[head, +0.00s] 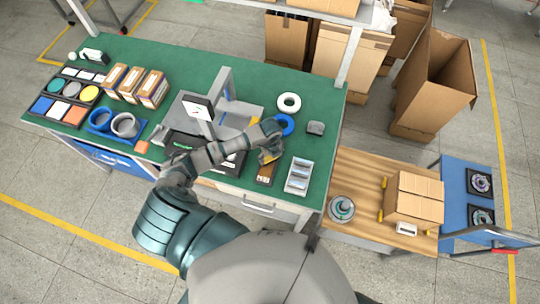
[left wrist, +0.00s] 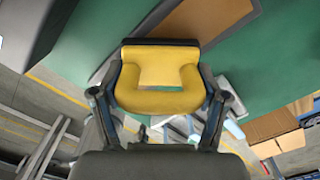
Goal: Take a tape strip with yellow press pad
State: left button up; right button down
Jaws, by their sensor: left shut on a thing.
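My left gripper (head: 266,146) is over the green workbench, near its front edge. In the left wrist view its two fingers (left wrist: 161,82) are shut on the sides of the yellow press pad (left wrist: 160,101). The pad is U-shaped, with a dark band (left wrist: 160,42) along its far edge. I cannot tell whether this band is a tape strip. In the head view the pad shows small and partly covered by the gripper. A brown board (head: 266,174) lies on the bench just below the gripper; it also shows beyond the pad in the left wrist view (left wrist: 209,17). My right gripper is out of view.
A grey machine with a screen (head: 198,107) stands left of the gripper. White (head: 289,102) and blue rings (head: 284,123) lie behind it. A tray (head: 299,176) is to the right. Boxes and bins fill the bench's left. A wooden table (head: 350,175) adjoins on the right.

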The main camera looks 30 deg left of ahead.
pick_arm(q)
jog(key=shift+f, duration=0.2)
dwell(0.5)
jog(key=shift+f+b, duration=0.2)
jog(key=shift+b, duration=0.15)
jog(key=shift+f, duration=0.1)
dwell(0.9)
notch_tip(320, 180, up, 5)
jog(key=p, duration=0.4)
jog(key=shift+p, duration=0.3)
jog(key=shift+r, duration=1.1)
